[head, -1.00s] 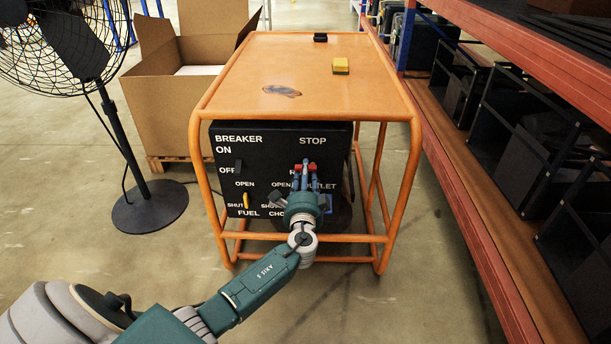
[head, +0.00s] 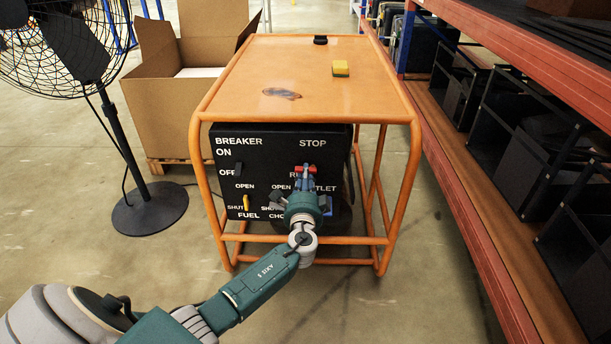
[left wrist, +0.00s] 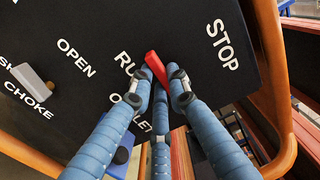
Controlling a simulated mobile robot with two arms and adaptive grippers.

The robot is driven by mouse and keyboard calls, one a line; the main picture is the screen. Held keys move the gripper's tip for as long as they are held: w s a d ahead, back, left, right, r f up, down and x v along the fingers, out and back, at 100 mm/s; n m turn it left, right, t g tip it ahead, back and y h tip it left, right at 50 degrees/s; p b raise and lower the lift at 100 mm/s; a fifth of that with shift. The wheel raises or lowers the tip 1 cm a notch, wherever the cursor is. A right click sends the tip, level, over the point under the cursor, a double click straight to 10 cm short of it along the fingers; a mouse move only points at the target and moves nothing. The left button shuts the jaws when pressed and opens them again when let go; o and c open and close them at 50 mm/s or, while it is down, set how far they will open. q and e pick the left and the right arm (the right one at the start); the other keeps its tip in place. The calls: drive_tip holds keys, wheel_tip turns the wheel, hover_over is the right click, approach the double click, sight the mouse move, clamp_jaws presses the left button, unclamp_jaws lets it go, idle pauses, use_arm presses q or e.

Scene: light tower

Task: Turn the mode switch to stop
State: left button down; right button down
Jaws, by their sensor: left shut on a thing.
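The black control panel (head: 225,148) is on the front of an orange-framed machine. The mode switch, a small red lever (head: 305,169), sits between the STOP label above and the partly hidden RUN label below. It also shows in the left wrist view (left wrist: 154,66), slanted between the fingertips. My left gripper (head: 306,176) is shut on the red lever, with blue fingers on either side of it in the left wrist view (left wrist: 160,80). The fingers and wrist hide part of the RUN and OUTLET labels. My right gripper is not in view.
A yellow fuel lever (head: 246,203) and a grey choke lever (left wrist: 36,84) are on the same panel. The orange frame tube (head: 414,170) stands right of it. A yellow sponge (head: 340,69) lies on top. A fan (head: 120,140) and cardboard box (head: 160,100) stand left, a shelf (head: 470,190) right.

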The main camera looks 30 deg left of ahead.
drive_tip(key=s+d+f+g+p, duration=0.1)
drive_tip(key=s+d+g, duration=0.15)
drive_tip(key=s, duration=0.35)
use_arm(q)
drive_tip(key=m+p, duration=0.1)
drive_tip(key=m, duration=0.3)
drive_tip(key=r+m+p, duration=0.1)
drive_tip(key=m+p, duration=0.1)
drive_tip(key=m, duration=0.2)
drive_tip(key=r+m+p, duration=0.1)
drive_tip(key=m, duration=0.3)
drive_tip(key=shift+w+d+r+p, duration=0.1)
drive_tip(key=shift+w+d+p, duration=0.05)
drive_tip(key=shift+d+p, duration=0.25)
drive_tip(key=m, duration=0.1)
drive_tip(key=m+p, duration=0.1)
drive_tip(key=m, duration=0.1)
drive_tip(key=m+p, duration=0.1)
drive_tip(key=shift+w+d+r+m, duration=0.1)
drive_tip(key=shift+w+d+m, duration=0.1)
drive_tip(key=shift+d+m, duration=0.15)
drive_tip(key=shift+m, duration=0.55)
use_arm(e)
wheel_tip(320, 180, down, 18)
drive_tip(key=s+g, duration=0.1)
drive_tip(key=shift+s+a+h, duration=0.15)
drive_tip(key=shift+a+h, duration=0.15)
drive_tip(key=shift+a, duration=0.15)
